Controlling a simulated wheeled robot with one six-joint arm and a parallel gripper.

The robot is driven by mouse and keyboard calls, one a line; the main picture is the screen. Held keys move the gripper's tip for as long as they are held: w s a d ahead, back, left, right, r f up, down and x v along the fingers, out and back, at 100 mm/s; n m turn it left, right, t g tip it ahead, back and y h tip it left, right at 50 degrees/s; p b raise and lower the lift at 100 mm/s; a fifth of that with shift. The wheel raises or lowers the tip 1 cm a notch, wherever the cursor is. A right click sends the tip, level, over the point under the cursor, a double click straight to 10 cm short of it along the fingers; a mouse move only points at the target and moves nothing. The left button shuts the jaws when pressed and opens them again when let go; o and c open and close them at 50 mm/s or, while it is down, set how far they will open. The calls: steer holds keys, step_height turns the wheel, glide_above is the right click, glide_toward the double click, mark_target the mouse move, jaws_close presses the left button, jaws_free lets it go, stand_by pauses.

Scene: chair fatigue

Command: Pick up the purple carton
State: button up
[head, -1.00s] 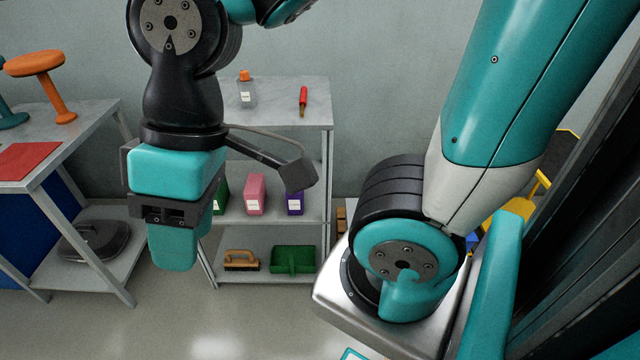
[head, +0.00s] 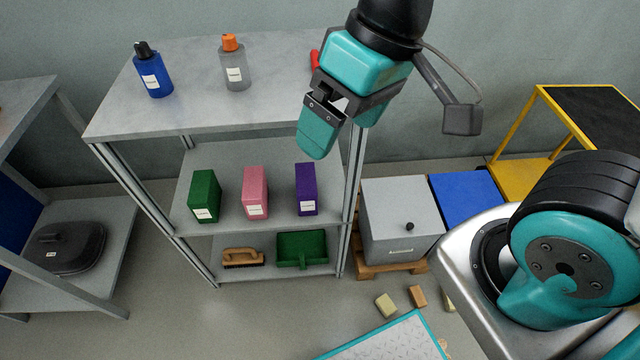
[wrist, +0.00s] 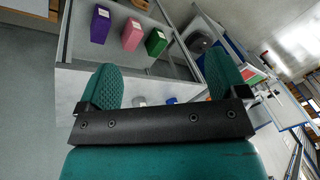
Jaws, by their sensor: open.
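The purple carton (head: 306,188) stands upright on the middle shelf, at the right of a pink carton (head: 255,192) and a green carton (head: 204,196). It has a white label low on its front. In the wrist view the purple carton (wrist: 101,24) shows at the upper left, beyond the fingers. My gripper (head: 335,135) is open and empty, in front of the shelf unit's upper right part, apart from the carton. In the wrist view the two teal fingers of my gripper (wrist: 165,85) stand wide apart with nothing between them.
The shelf unit's top (head: 190,75) holds a blue bottle (head: 154,72), a grey bottle with orange cap (head: 234,65) and a partly hidden red-handled tool. A brush (head: 243,257) and green dustpan (head: 301,250) lie below. A grey box (head: 400,215) stands at the right; small blocks lie on the floor.

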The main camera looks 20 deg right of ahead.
mark_target(306, 180)
steer(key=w+d+f+m+t+h+b, duration=0.1)
steer(key=w+f+m+h+b, duration=0.1)
steer(key=w+f+b, duration=0.5)
steer(key=w+d+f+m+t+h+b, duration=0.1)
steer(key=w+f+m+b, duration=0.3)
steer(key=f, duration=1.6)
steer(key=w+d+f+m+t+h+b, duration=0.2)
steer(key=w+f+t+b, duration=0.1)
steer(key=w+f+b, duration=0.8)
steer(key=shift+w+f+m+h, duration=0.4)
steer(key=shift+w+f, duration=0.95)
steer(key=shift+f, duration=0.05)
steer(key=b+x, duration=0.2)
steer(key=x, duration=0.3)
steer(key=shift+w+f, duration=0.2)
steer(key=shift+f, duration=0.15)
steer(key=shift+r, duration=0.1)
steer(key=c, duration=1.2)
steer(key=shift+r, duration=0.1)
